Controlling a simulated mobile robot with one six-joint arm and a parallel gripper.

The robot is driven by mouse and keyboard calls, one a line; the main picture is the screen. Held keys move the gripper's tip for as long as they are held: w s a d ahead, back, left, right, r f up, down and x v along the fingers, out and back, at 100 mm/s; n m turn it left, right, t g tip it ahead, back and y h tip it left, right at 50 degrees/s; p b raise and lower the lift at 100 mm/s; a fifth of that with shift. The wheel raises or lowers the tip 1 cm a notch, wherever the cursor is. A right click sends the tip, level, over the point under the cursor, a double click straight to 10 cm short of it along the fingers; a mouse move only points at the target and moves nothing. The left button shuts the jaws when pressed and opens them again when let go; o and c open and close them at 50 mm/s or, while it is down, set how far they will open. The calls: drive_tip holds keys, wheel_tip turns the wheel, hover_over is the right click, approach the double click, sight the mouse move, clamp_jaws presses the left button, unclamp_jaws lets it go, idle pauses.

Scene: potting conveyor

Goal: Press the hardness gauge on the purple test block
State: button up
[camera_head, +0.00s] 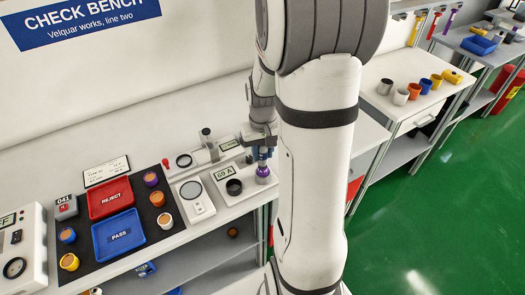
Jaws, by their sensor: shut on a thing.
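The purple test block (263,171) is a small round piece on the white plate (246,194) beside the "69 A" label. My gripper (262,141) is right above it, pointing down, shut on the hardness gauge (261,153), a small dark and bluish upright body. The gauge's lower end is at or just above the top of the block. At this size I cannot tell whether they touch. My own arm hides the area just right of the block.
A black ring (234,187) sits left of the block. A white device with a round dial (193,190), a red REJECT tray (110,198) and a blue PASS tray (119,237) stand further left. Several small pots surround the trays. A second table (383,99) is at the right.

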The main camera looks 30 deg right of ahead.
drive_tip(key=shift+s+f, duration=0.1)
drive_tip(key=shift+r+p, duration=2.25)
drive_tip(key=shift+r, duration=0.8)
